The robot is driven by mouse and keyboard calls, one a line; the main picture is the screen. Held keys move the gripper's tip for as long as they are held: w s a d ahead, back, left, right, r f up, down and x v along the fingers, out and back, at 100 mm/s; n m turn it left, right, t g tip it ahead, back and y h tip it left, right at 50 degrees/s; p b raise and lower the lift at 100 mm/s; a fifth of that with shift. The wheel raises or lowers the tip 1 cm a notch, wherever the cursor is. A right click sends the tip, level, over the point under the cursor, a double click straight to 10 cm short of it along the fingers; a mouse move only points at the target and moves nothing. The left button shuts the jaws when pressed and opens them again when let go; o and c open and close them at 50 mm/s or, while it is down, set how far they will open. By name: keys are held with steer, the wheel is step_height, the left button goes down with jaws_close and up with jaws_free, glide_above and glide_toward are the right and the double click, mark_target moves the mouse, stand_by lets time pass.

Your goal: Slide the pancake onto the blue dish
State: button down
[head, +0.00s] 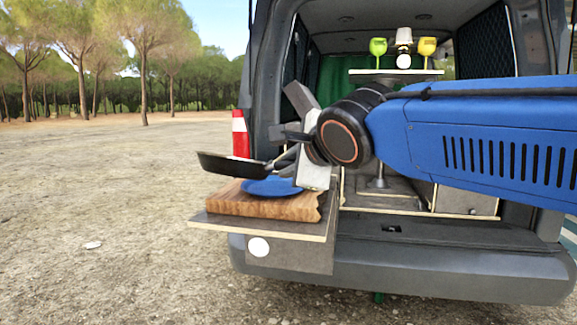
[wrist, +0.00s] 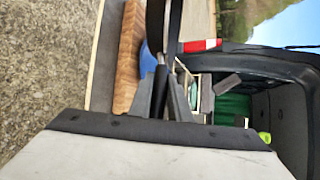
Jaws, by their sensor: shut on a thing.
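A black frying pan (head: 228,165) hangs above the left side of a wooden board (head: 262,204). My gripper (head: 288,156) is shut on the pan's handle. The pan looks roughly level in the head view, seen nearly edge-on. The blue dish (head: 268,187) lies on the board, below and to the right of the pan, partly behind the handle and gripper. In the wrist view my gripper (wrist: 174,95) holds the handle, and a sliver of the blue dish (wrist: 147,60) shows beside the dark pan (wrist: 154,22). I cannot see the pancake; the pan's inside is hidden.
The board rests on a fold-out shelf (head: 205,221) at the van's tailgate, left of the bumper (head: 400,278). Green and yellow cups (head: 378,47) stand on a raised table inside the van. A red and white light (head: 240,135) is behind. Open air lies left.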

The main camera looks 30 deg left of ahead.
steer(key=shift+w+m+g, duration=0.35)
steer(key=shift+m+g, duration=0.35)
steer(key=shift+g, duration=0.1)
steer(key=shift+w+d+r+m+g+y, duration=0.15)
steer(key=shift+w+r+m+g, duration=0.35)
steer(key=shift+m+g, duration=0.55)
steer(key=shift+w+d+r+m+g+y, duration=0.1)
steer(key=shift+w+r+m+g, duration=0.45)
steer(key=shift+g, duration=0.8)
steer(key=shift+w+d+r+m+g+y, duration=0.15)
steer(key=shift+w+r+m+g, duration=0.15)
steer(key=shift+w+m+g, duration=0.55)
steer(key=shift+s+g, duration=0.25)
steer(key=shift+g, duration=0.1)
